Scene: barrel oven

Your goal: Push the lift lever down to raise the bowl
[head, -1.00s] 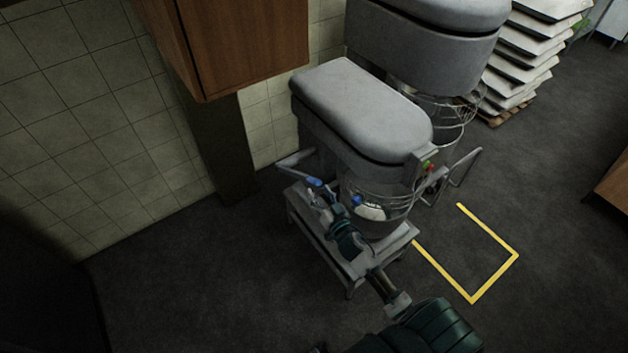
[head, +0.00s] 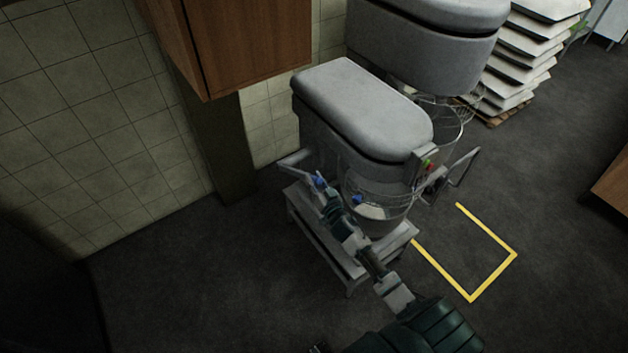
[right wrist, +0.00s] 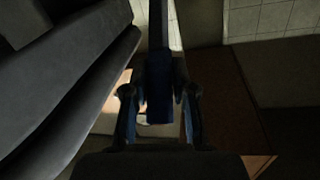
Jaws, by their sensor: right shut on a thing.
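The lift lever's blue grip (head: 320,182) sticks out from the left side of the near grey mixer (head: 365,105). My right gripper (head: 323,188) is shut on this grip. In the right wrist view, the blue grip (right wrist: 160,92) stands upright between the two fingers of my right gripper (right wrist: 160,105). The lever's metal arm runs upward beyond it. The bowl (head: 380,222) sits under the mixer head, behind a wire guard and partly hidden by my right arm. My left gripper is not in view.
A second mixer (head: 430,50) stands behind. A wooden cabinet (head: 245,45) hangs by the tiled wall at the upper left. Stacked trays (head: 520,60) stand on a pallet at the back right. Yellow floor tape (head: 487,280) marks clear floor at right.

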